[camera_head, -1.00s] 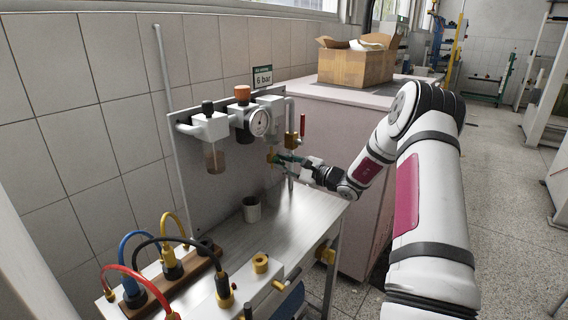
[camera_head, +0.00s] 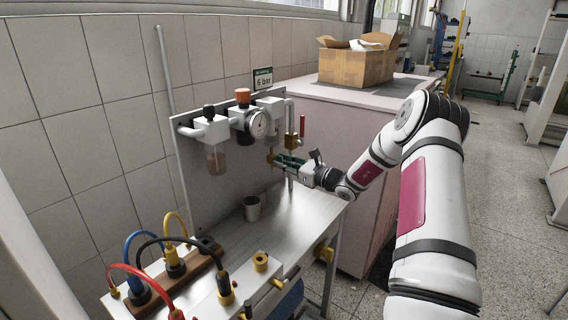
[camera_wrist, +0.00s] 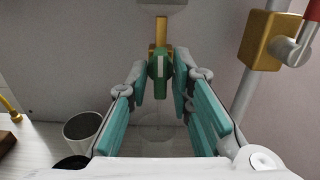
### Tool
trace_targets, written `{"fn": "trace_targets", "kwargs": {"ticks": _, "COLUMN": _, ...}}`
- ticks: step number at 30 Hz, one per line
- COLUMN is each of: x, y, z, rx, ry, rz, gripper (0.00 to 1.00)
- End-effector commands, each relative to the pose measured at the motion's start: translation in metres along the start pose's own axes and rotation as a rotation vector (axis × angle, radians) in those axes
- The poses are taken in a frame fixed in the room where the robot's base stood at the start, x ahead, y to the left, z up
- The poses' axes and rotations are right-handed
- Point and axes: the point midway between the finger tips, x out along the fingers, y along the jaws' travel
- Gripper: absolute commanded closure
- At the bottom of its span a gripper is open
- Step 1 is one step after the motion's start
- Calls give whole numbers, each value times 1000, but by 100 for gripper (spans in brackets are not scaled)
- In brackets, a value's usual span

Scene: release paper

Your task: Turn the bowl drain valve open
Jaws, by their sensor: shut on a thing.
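The bowl drain valve shows in the wrist view as a small green handle (camera_wrist: 160,68) with a white stripe, below a brass stem (camera_wrist: 160,32). My gripper (camera_wrist: 160,86) has its teal-padded fingers on both sides of the green handle and is shut on it. In the head view my gripper (camera_head: 277,160) reaches in from the right, under the rightmost unit of the wall-mounted air assembly (camera_head: 270,106). The valve is mostly hidden there by the fingers; a bit of brass shows above them.
A grey cup (camera_head: 252,208) stands on the metal bench (camera_head: 290,215) below. A pipe with a brass valve and red handle (camera_head: 302,125) rises just right of my gripper. A clear bowl (camera_head: 216,160) and gauge (camera_head: 258,125) hang to the left. Coloured hoses (camera_head: 140,240) fill the front left.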

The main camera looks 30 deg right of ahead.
Motion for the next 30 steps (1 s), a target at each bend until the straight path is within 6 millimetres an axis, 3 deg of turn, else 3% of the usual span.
{"fn": "trace_targets", "kwargs": {"ticks": 18, "x": -1, "y": -1, "z": -1, "rx": 38, "ry": 3, "rz": -3, "gripper": 100}}
{"fn": "trace_targets", "kwargs": {"ticks": 19, "x": -1, "y": -1, "z": -1, "rx": 38, "ry": 3, "rz": -3, "gripper": 73}}
{"fn": "trace_targets", "kwargs": {"ticks": 20, "x": -1, "y": -1, "z": -1, "rx": 38, "ry": 3, "rz": -3, "gripper": 70}}
{"fn": "trace_targets", "kwargs": {"ticks": 30, "x": -3, "y": -1, "z": 0, "rx": 37, "ry": 1, "rz": -2, "gripper": 70}}
